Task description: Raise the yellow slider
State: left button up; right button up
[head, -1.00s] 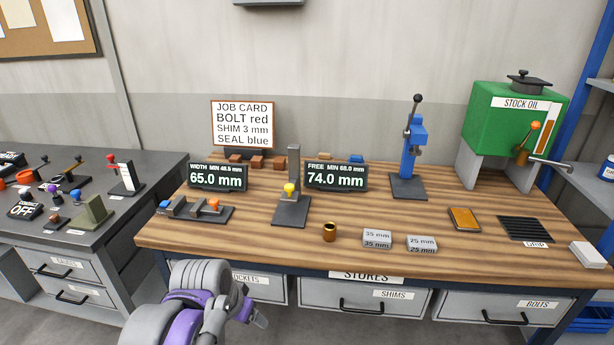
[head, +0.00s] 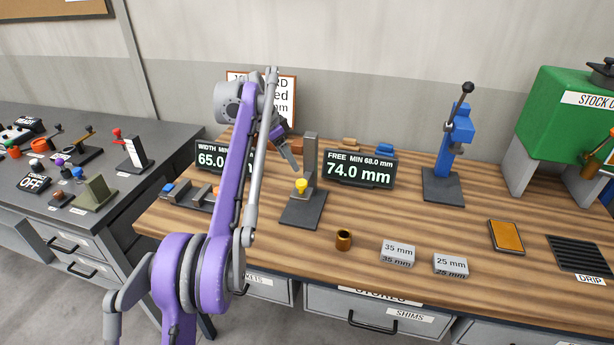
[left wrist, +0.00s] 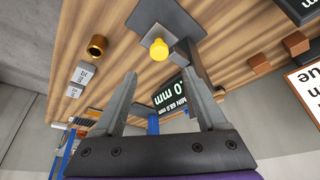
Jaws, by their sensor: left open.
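The yellow slider (head: 301,186) is a small yellow knob low on a grey upright post (head: 310,154) that stands on a dark base plate (head: 302,212). My left gripper (head: 296,170) hangs just behind and above the knob, close to the post. In the left wrist view the yellow knob (left wrist: 159,49) lies ahead of the fingertips, and my left gripper (left wrist: 163,90) is open with nothing between its fingers. Whether a finger touches the post cannot be told. My right gripper is not in view.
A display (head: 360,171) reading 74.0 mm stands right of the post, and another display (head: 211,156) is partly hidden behind my left arm. A brass cup (head: 343,240) and two grey blocks (head: 398,253) sit in front. A blue press (head: 452,150) stands further right.

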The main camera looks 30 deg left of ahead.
aim_at(301, 182)
pick_arm(q)
jog(key=b+x, duration=0.1)
jog(key=x, duration=0.8)
jog(key=shift+d+f, duration=0.1)
jog(key=shift+f, duration=0.25)
grip_shut()
dwell(0.9)
